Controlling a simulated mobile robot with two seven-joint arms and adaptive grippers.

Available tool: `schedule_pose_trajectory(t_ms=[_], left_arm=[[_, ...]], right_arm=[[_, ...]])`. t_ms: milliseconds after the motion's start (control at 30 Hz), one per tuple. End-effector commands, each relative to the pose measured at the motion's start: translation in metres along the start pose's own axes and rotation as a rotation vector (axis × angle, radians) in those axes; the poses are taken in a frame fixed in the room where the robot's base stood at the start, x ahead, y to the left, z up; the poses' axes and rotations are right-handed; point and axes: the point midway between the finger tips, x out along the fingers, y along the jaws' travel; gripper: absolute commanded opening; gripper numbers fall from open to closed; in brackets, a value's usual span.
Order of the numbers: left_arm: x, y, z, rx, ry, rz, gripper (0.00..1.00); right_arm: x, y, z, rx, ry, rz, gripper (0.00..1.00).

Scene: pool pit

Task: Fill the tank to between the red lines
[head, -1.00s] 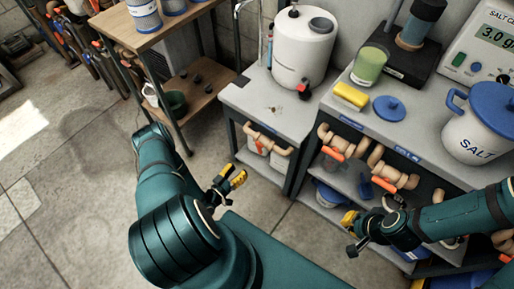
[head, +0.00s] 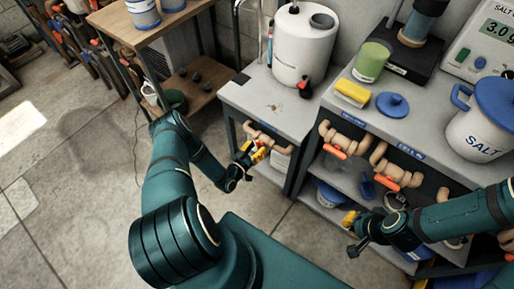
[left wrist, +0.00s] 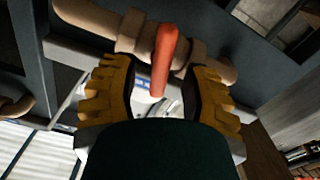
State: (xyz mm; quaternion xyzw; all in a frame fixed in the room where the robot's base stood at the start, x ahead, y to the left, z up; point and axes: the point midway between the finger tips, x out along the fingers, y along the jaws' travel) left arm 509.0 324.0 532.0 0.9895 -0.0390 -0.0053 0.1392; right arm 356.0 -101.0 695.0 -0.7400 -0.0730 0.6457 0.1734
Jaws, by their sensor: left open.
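The white tank (head: 303,45) stands on the grey bench, with a small red-and-black tap low on its front. A thin upright tube (head: 270,42) shows at its left; any red lines or level are too small to read. Below the bench top, a tan pipe with a valve (head: 272,140) runs across the front. My left gripper (head: 254,153) is at this pipe. In the left wrist view, its open yellow jaws (left wrist: 163,92) stand either side of the orange valve lever (left wrist: 164,60), not closed on it. My right gripper (head: 350,235) is by the lower shelf at right; its jaw state is unclear.
More tan valves with orange levers (head: 397,172) line the right bench. On that bench stand a yellow sponge (head: 352,93), a blue lid (head: 392,104), a green cup (head: 371,62) and a salt pot (head: 478,120). A wooden shelf (head: 190,85) stands left. The floor between is clear.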

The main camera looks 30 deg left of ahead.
Motion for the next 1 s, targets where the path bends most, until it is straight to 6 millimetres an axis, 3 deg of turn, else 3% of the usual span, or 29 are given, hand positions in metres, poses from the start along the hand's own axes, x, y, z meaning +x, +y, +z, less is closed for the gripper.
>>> schedule_pose_trajectory(t_ms=[367,500,800,1000], left_arm=[[0.0043,-0.0002,-0.0003,0.0,0.0,-0.001,0.45],[0.0042,-0.0001,-0.0003,0.0,0.0,-0.001,0.0],[0.0045,0.0002,-0.0003,0.014,0.0,0.0,0.0],[0.0049,0.002,0.0,0.172,-0.001,0.002,0.0]], right_arm=[[0.0005,0.0001,-0.0002,0.0,0.001,0.0,0.0],[0.0005,0.0002,-0.0002,0.0,0.001,0.0,0.0],[0.0005,0.0002,0.0,0.0,0.0,0.0,0.0],[0.0006,0.0002,0.0,0.0,0.0,0.0,0.0]])
